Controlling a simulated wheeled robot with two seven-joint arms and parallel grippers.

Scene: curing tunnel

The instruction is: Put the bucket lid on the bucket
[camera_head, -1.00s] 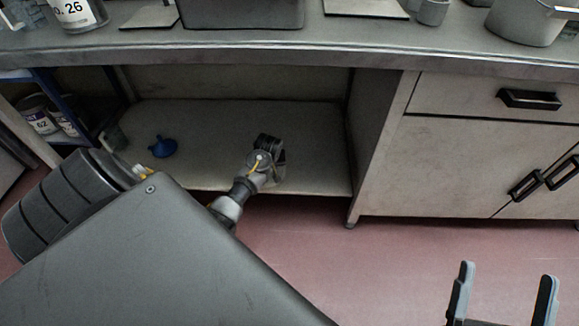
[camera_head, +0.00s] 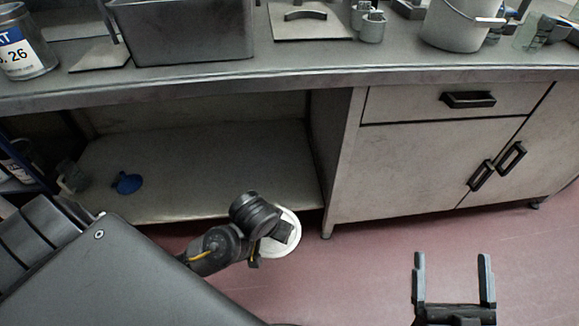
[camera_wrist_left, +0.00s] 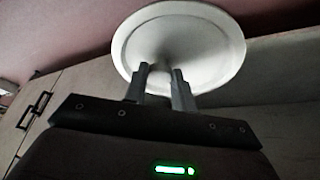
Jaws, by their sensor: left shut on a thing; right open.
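The bucket lid is a round white disc (camera_wrist_left: 205,45) in the left wrist view. My left gripper (camera_wrist_left: 160,80) is shut on it near its middle. In the head view the lid (camera_head: 287,243) shows partly behind my left wrist, in front of the cabinet and above the floor; the left fingers are hidden there. The bucket (camera_head: 452,28) is light grey-white with a wire handle and stands on the bench at the upper right; its top is cut off by the picture edge. My right gripper (camera_head: 451,272) is open and empty over the floor at the lower right.
The bench top (camera_head: 330,66) holds a grey tub (camera_head: 185,35), a flat plate with a handle (camera_head: 310,22), small metal cups (camera_head: 372,27) and a labelled can (camera_head: 22,45). A blue funnel (camera_head: 127,183) lies on the lower shelf. The red floor before the drawers is clear.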

